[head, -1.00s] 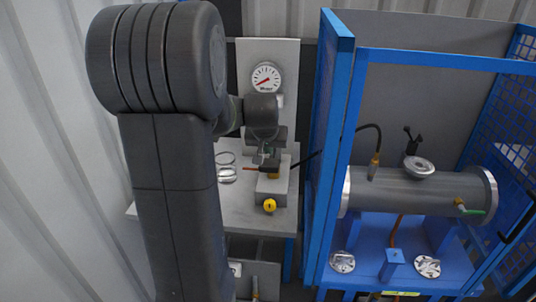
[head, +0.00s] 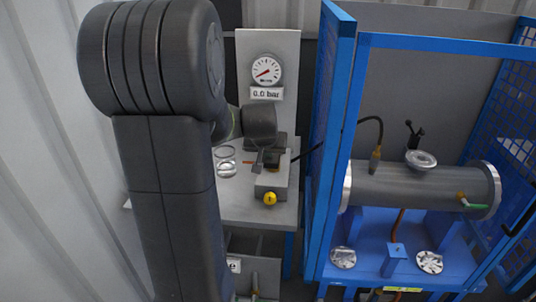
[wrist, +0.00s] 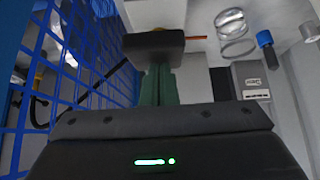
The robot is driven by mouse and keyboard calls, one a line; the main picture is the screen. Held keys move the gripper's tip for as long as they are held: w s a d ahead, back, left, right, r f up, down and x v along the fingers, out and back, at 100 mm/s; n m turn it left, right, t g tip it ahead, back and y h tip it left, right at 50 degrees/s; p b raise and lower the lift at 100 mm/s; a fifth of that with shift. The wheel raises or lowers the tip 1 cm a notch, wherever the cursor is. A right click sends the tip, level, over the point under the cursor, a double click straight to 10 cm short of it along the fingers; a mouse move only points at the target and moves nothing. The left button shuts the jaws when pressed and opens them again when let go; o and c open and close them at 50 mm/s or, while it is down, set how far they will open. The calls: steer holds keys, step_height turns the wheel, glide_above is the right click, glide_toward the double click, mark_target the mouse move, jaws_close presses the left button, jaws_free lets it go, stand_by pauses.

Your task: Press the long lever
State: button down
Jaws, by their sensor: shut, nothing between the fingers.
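A grey pump block (head: 272,185) with a yellow knob (head: 270,199) stands on the bench in the head view. My gripper (head: 258,162) is over its rear part, and the arm hides much of that area. In the wrist view my shut, greenish fingers (wrist: 157,72) point at a dark bar-shaped piece (wrist: 153,45) just beyond their tips. This may be the end of the long lever. I cannot tell whether they touch. A thin orange-red rod (wrist: 195,38) sticks out beside the dark piece. The lever's full length cannot be made out.
A round gauge (head: 265,70) on the back panel (head: 288,105) has a display reading 0.0 bar (head: 266,93). Clear rings (head: 226,166) lie left of the pump. A blue frame (head: 335,140) with a grey cylinder (head: 410,190) stands close on the right. A black hose (head: 310,151) runs between them.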

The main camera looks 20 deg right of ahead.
mark_target(267, 163)
steer(key=shift+s+a+f+t+h+b, duration=0.15)
steer(key=shift+f+b, duration=0.5)
steer(key=shift+b, duration=0.4)
steer(key=shift+s+f+t+h+b, duration=0.1)
steer(key=shift+f+t+b, duration=0.1)
steer(key=shift+f+b, duration=0.65)
steer(key=shift+s+a+f+t+h+b, duration=0.15)
steer(key=shift+f+b, duration=0.25)
steer(key=shift+b, duration=0.9)
step_height(267, 163, down, 7)
steer(key=t+b, duration=0.1)
steer(key=b, duration=1.1)
steer(key=shift+s+a+h, duration=0.15)
steer(key=shift+s+h, duration=0.2)
steer(key=shift+h, duration=0.05)
steer(key=shift+r, duration=0.1)
steer(key=shift+t, duration=0.4)
step_height(267, 163, up, 6)
steer(key=p, duration=0.3)
steer(key=shift+s+a+r+p, duration=0.1)
steer(key=shift+s+a+p, duration=0.05)
steer(key=shift+p, duration=0.25)
steer(key=v, duration=0.9)
steer(key=shift+s+a, duration=0.25)
steer(key=shift+s, duration=0.15)
